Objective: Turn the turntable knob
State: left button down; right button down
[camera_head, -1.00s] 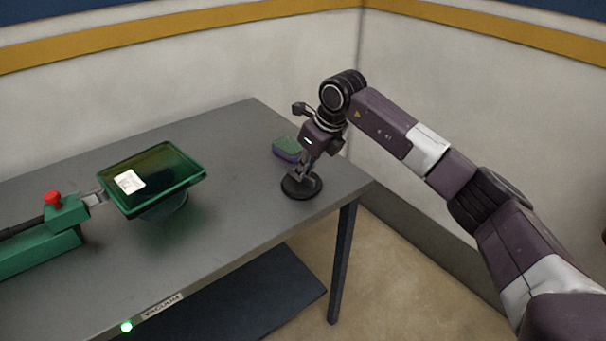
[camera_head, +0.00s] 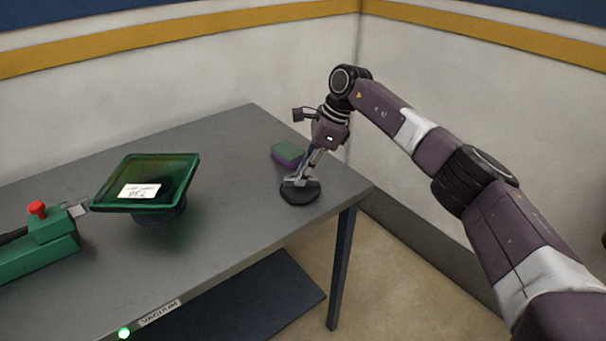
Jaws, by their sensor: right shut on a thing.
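The turntable knob (camera_head: 301,193) is a round dark disc on the tabletop near its right corner. My right gripper (camera_head: 298,182) comes down over it from above, tilted, with its fingers shut on the knob's upper part. The fingers hide part of the knob's top. A green square tray (camera_head: 106,196) with a white printed label stands on a round dark base on the left part of the table. My left gripper is not in view.
A purple and green block (camera_head: 288,153) lies just behind the knob. A green device with a red button (camera_head: 38,208) stands at the table's left edge. The grey table (camera_head: 240,180) is clear between tray and knob. Walls stand behind.

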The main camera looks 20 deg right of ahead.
jog(key=shift+w+r, duration=0.1)
dwell(0.3)
jog(key=c, duration=2)
grip_release()
jog(key=shift+c, duration=0.2)
jog(key=v, duration=1.2)
